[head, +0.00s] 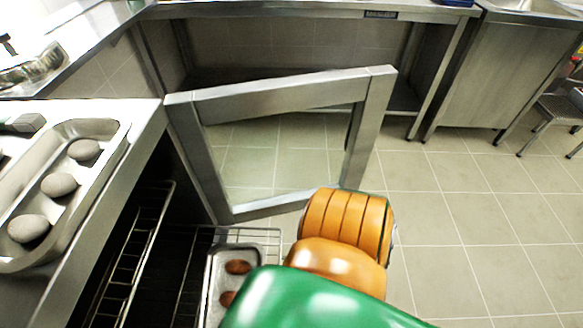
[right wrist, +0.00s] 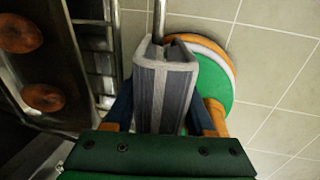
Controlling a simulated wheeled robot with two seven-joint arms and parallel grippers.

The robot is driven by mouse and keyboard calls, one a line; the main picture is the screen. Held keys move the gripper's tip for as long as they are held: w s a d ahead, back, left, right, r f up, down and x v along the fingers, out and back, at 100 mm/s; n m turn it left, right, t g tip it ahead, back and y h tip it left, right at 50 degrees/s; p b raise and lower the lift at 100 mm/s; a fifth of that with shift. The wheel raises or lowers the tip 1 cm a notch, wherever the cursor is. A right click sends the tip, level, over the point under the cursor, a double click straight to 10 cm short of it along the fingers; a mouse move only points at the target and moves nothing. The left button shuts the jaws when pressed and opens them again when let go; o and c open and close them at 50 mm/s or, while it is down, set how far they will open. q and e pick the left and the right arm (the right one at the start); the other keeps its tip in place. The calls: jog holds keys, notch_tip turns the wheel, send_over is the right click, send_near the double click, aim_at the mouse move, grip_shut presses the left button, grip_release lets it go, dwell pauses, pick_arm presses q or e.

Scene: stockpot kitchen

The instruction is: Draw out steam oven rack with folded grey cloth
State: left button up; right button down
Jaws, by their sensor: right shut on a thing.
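The wire rack (head: 262,232) is at the lower middle of the head view, level with the steam oven's open side. It bears a metal tray (head: 213,262) with brown rounds (head: 238,267). The front part of the rack shows over the floor; my arm covers its near end. In the right wrist view the folded grey cloth (right wrist: 166,82) is between the fingers of my right gripper (right wrist: 163,112), against the rack's front bar (right wrist: 159,18). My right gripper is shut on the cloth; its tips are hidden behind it. My left gripper is not in view.
The oven's glass door (head: 285,95) stands wide open beyond the rack. A tray (head: 98,128) with grey rounds (head: 59,185) sits on top of the oven. A steel bench (head: 300,12) stands behind. The tiled floor (head: 470,225) at the right is clear.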

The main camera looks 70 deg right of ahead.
jog(key=shift+w+a, duration=0.1)
jog(key=shift+w, duration=0.1)
dwell(0.3)
jog(key=shift+r+p, duration=0.15)
jog(key=shift+p, duration=0.25)
jog(key=shift+s+r+p, duration=0.15)
jog(key=shift+r+p, duration=0.1)
jog(key=shift+p, duration=0.1)
jog(key=shift+s+r+p, duration=0.1)
jog(key=shift+r+p, duration=0.35)
jog(key=shift+p, duration=0.25)
dwell(0.7)
jog(key=shift+r, duration=0.2)
jog(key=shift+p, duration=0.3)
jog(key=shift+s+d+r+p, duration=0.2)
jog(key=shift+s+r+p, duration=0.15)
jog(key=shift+p, duration=0.15)
dwell(0.7)
jog(key=shift+w+r, duration=0.1)
jog(key=shift+w, duration=0.05)
dwell(0.7)
jog(key=shift+r+p, duration=0.3)
jog(key=shift+p, duration=0.2)
